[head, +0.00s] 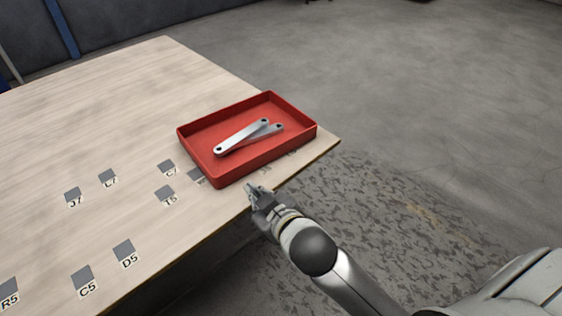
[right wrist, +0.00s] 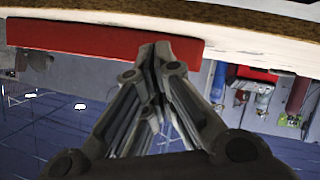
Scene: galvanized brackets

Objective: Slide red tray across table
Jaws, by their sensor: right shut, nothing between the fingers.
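The red tray (head: 222,180) sits on the wooden table at its right corner in the head view, close to the table's edge. Two galvanized brackets (head: 241,137) lie in it, one partly over the other. My right gripper (head: 250,187) is at the table's near edge, just in front of the tray's near side. In the right wrist view the gripper (right wrist: 155,48) is shut and empty, its fingertips overlapping the red tray wall (right wrist: 80,37). I cannot tell whether they touch it. My left gripper is not in view.
The table (head: 110,90) has several grey labelled squares, such as one marked C5 (head: 83,277), to the left of the tray. The tabletop left of and behind the tray is mostly clear. Open floor (head: 400,90) lies beyond the table's right edge.

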